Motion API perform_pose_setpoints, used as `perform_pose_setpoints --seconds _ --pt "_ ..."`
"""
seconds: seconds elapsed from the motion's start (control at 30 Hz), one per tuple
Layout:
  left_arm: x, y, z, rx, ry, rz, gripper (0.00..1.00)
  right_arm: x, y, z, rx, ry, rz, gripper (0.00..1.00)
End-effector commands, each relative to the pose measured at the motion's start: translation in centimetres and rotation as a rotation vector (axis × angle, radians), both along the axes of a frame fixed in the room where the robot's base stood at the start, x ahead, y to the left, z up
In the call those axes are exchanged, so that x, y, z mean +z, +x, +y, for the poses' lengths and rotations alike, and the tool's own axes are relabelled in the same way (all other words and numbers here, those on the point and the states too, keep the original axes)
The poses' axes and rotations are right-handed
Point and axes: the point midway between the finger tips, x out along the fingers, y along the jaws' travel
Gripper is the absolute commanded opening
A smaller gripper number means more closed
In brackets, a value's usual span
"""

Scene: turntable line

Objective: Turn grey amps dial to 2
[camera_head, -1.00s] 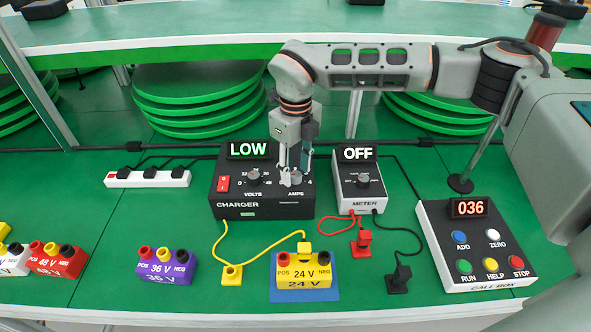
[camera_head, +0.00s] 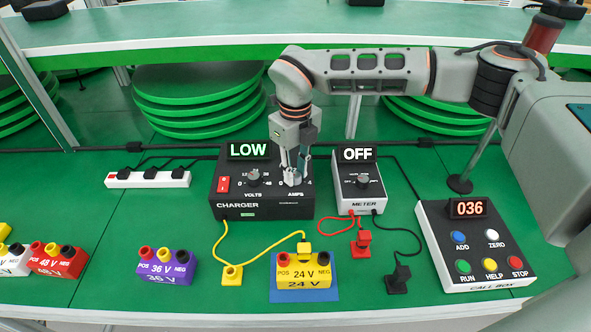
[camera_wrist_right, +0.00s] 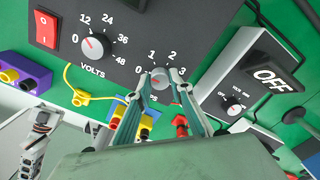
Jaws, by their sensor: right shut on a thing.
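The black charger (camera_head: 235,203) stands mid-table with its display reading LOW. Its grey amps dial (camera_wrist_right: 159,82) is at the panel's right, with marks 0 to 3 around it in the right wrist view. My right gripper (camera_head: 294,181) points down at it and is shut on the dial, one finger on each side; the fingers also show in the right wrist view (camera_wrist_right: 160,92). The fingers partly hide the dial, and I cannot read its pointer surely. A grey piece, seemingly my left gripper (camera_wrist_right: 36,145), shows low at left in the right wrist view; its jaws are unclear.
The volts dial (camera_head: 253,176) and red switch (camera_head: 223,184) are left of the amps dial. The meter (camera_head: 362,190), reading OFF, stands close on the right. A yellow 24 V block (camera_head: 303,271) and cables lie in front. The call box (camera_head: 475,245) is farther right.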

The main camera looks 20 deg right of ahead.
Motion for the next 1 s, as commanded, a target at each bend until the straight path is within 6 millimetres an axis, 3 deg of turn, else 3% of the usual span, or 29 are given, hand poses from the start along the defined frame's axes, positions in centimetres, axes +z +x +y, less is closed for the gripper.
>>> perform_pose_setpoints --seconds 0.4,1.0 --pt "1.9 0.5 0.0 0.001 0.000 -0.013 0.40 0.2 0.0 0.0 -0.333 0.000 0.000 0.00" --pt "3.0 0.7 0.0 0.000 0.000 -0.018 0.40 0.0 0.0 0.0 -0.903 0.000 0.000 0.00"
